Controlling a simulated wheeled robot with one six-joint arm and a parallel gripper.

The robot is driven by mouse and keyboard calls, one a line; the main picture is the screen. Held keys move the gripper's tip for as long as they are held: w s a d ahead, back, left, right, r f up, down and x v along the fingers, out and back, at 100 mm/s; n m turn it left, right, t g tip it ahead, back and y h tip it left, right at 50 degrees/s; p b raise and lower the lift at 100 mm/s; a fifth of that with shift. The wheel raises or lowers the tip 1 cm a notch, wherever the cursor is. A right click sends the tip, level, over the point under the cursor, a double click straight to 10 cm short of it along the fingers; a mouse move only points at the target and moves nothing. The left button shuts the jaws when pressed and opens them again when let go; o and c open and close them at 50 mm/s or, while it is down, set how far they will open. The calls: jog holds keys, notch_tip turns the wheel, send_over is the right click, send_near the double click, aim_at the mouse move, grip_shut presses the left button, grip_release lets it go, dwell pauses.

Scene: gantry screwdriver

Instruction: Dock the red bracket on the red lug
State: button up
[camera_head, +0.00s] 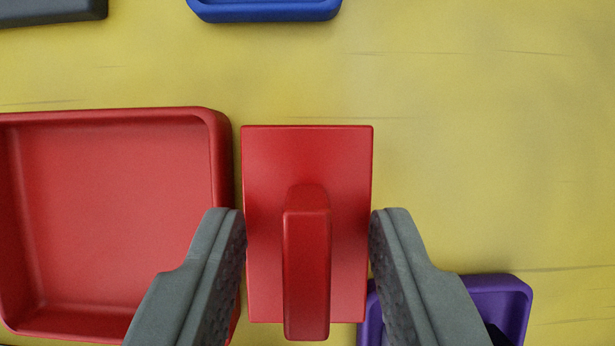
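A red part that appears to be the bracket lies in the middle of the head camera view. It has a flat rectangular red plate (268,165) and a narrow raised red bar (306,265) along its lower middle. My gripper (308,217) has its fingers wide apart, one on each side of the bar, with clear gaps between the bar and both fingers. The fingertips line up with the plate's side edges. I cannot tell whether they touch those edges. I cannot pick out a separate red lug.
A red tray (222,160) stands close to the plate on the left. A purple tray (515,290) is at lower right, partly behind my right finger. A blue tray (265,12) and a dark grey object (50,10) are at the top. The yellow surface (490,150) is clear at right.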

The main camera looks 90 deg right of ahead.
aim_at(307, 302)
grip_shut()
notch_tip(307, 302, up, 10)
dwell(0.8)
